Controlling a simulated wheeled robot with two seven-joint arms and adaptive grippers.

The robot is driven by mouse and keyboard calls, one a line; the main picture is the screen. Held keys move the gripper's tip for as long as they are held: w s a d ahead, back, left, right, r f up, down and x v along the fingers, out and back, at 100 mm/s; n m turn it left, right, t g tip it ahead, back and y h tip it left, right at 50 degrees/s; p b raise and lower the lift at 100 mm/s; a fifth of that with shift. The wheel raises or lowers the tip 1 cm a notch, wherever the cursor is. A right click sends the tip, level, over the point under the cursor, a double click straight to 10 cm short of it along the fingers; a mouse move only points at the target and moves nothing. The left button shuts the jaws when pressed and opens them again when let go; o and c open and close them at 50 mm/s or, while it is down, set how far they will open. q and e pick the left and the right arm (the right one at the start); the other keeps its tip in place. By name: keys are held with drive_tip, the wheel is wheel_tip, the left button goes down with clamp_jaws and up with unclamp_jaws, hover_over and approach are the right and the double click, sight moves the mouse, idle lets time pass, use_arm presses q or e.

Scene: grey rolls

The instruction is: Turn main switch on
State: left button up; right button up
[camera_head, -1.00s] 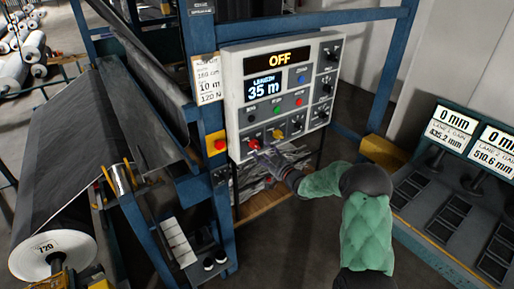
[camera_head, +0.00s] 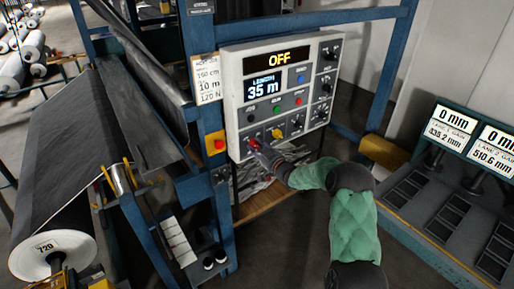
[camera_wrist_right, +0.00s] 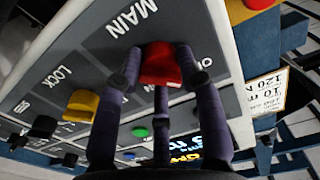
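The control panel (camera_head: 283,89) is a light grey box with an orange "OFF" display and "35 m" below it. The main switch (camera_wrist_right: 160,66) is a red knob on the panel's lower left corner, beside the "MAIN" label in the right wrist view. My right gripper (camera_wrist_right: 160,58) has dark fingers on both sides of the knob, seemingly touching it, with a third finger below it in the picture. In the head view my right gripper (camera_head: 257,148) is at the panel's lower left and mostly covers the knob. My left gripper is not in view.
A yellow knob (camera_wrist_right: 82,105) labelled "LOCK" sits close beside the main switch. A red button on a yellow box (camera_head: 217,143) is on the blue post to the left.

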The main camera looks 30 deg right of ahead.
drive_tip(key=shift+m, duration=0.3)
drive_tip(key=m, duration=0.2)
drive_tip(key=shift+m, duration=0.3)
drive_tip(key=m, duration=0.4)
drive_tip(key=shift+m, duration=0.3)
drive_tip(key=m+p, duration=0.1)
drive_tip(key=m, duration=0.4)
drive_tip(key=shift+m+p, duration=0.8)
drive_tip(key=shift+m, duration=1.7)
drive_tip(key=o, duration=1.1)
drive_tip(key=shift+o, duration=0.2)
drive_tip(key=s, duration=1.2)
drive_tip(key=shift+d, duration=0.45)
